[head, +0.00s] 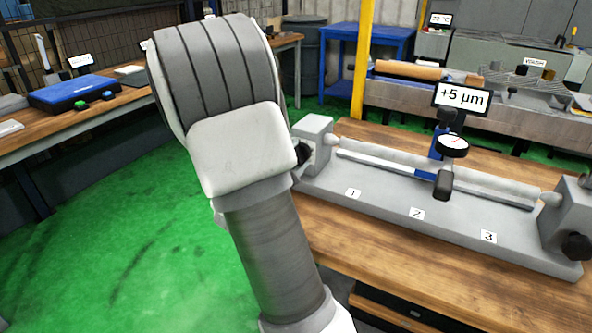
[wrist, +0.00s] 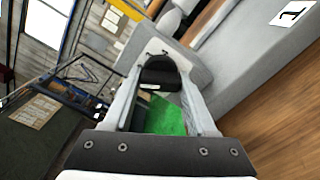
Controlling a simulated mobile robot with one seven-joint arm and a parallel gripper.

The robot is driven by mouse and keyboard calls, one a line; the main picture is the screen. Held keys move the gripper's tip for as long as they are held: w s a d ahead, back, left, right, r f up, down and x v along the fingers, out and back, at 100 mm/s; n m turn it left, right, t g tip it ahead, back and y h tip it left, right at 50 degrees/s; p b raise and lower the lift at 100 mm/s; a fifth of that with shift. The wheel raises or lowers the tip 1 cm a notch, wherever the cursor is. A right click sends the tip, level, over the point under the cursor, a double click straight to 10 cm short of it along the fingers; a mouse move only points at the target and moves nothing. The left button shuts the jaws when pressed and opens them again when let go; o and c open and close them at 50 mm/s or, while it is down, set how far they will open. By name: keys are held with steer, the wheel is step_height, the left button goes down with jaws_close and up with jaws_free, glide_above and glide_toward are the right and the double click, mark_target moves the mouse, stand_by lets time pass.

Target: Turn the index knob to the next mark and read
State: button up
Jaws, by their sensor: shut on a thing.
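The grey bench fixture (head: 385,212) carries a long light bar (head: 400,165) between two end blocks. The black index knob (head: 302,154) is on the left end block, partly hidden by my arm in the head view. In the wrist view the black knob (wrist: 160,77) sits between the fingers of my gripper (wrist: 158,82), which is shut on it. The dial gauge (head: 453,146) stands on the rail nearest label 2. Its display (head: 461,97) reads +5 µm. The dial's needle is too small to read. Any marks on the knob cannot be made out.
Labels 1 (head: 353,194), 2 (head: 416,214) and 3 (head: 488,237) are on the fixture's front. A second black knob (head: 577,246) is on the right end block. The fixture stands on a wooden bench (head: 350,243). Green floor (head: 110,230) is open at left.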

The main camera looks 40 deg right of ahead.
steer(key=shift+f+m+b, duration=0.1)
steer(key=shift+m+b, duration=0.5)
steer(key=shift+b, duration=0.15)
steer(key=o, duration=1.3)
steer(key=p+v, duration=0.2)
steer(key=v, duration=1.5)
steer(key=shift+s+a, duration=0.15)
steer(key=shift+a, duration=0.1)
